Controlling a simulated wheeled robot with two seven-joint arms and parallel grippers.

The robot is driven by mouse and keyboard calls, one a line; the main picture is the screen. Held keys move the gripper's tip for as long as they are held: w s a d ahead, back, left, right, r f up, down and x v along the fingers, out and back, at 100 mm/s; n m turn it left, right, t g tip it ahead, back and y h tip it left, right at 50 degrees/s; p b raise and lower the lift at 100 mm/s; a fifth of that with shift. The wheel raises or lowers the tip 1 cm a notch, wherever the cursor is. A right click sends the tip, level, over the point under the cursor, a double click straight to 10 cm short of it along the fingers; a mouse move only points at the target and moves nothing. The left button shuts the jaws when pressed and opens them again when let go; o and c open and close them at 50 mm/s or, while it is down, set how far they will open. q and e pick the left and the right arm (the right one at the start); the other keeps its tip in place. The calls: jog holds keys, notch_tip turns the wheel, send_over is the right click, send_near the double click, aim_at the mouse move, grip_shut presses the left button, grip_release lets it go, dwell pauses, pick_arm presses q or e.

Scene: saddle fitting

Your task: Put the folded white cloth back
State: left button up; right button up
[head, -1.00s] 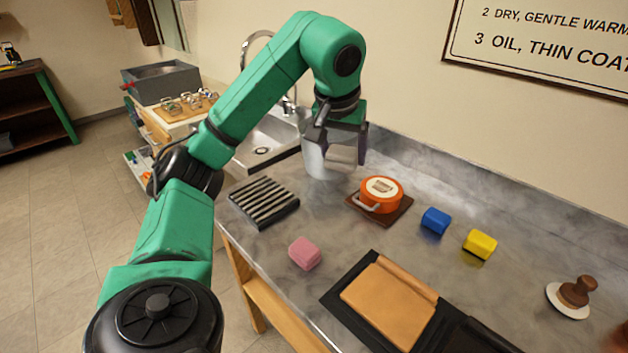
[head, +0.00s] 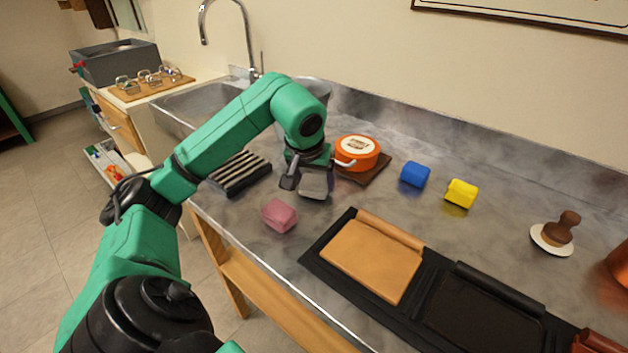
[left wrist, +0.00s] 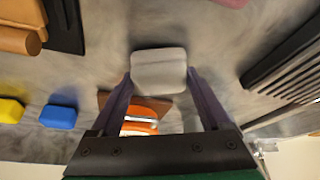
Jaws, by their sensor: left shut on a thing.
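The folded white cloth (head: 316,185) is a small, pale, rounded block in the head view, between the fingers of my left gripper (head: 309,180). It also shows in the left wrist view (left wrist: 158,70), at the tips of the two fingers. My left gripper is shut on it, over the worktop between the striped rack and the orange tin. I cannot tell whether the cloth touches the worktop. My right gripper is not in view.
Near the cloth are a pink block (head: 279,215), a black-and-white striped rack (head: 240,174) and an orange tin (head: 357,150) on a brown board. Blue (head: 415,174) and yellow (head: 461,193) blocks lie right. A tan leather piece (head: 372,258) lies on a black mat in front.

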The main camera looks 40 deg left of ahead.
pick_arm(q)
jog(key=o, duration=0.8)
jog(key=shift+f, duration=0.15)
jog(key=shift+c, duration=0.2)
jog(key=shift+o, duration=1.3)
jog(key=shift+r, duration=0.25)
jog(key=p+v, duration=0.3)
jog(key=v, duration=0.9)
jog(key=shift+d, duration=0.1)
